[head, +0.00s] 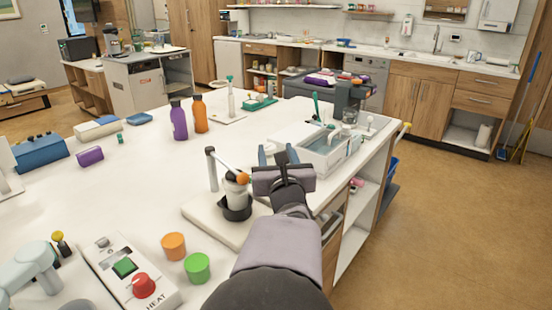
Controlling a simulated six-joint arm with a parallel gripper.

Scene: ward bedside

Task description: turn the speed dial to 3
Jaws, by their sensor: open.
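I cannot make out a dial marked as speed. A white control box (118,268) at the lower left has a red knob (144,285), a green button (125,267) and a small grey part, with the word HEAT beside the red knob. What the knob points to is too small to read. A blue device (40,150) at the left edge has small details that I cannot read. My gripper (277,154) is open and looks empty, over the right part of the counter, well away from the control box.
A white stand (215,212) with a post, an orange-tipped lever and a dark cup is just left of my gripper. Orange (173,246) and green (197,268) cylinders stand right of the control box. A purple bottle (178,120) and an orange bottle (200,115) stand farther back. A basin (325,147) lies beyond my gripper.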

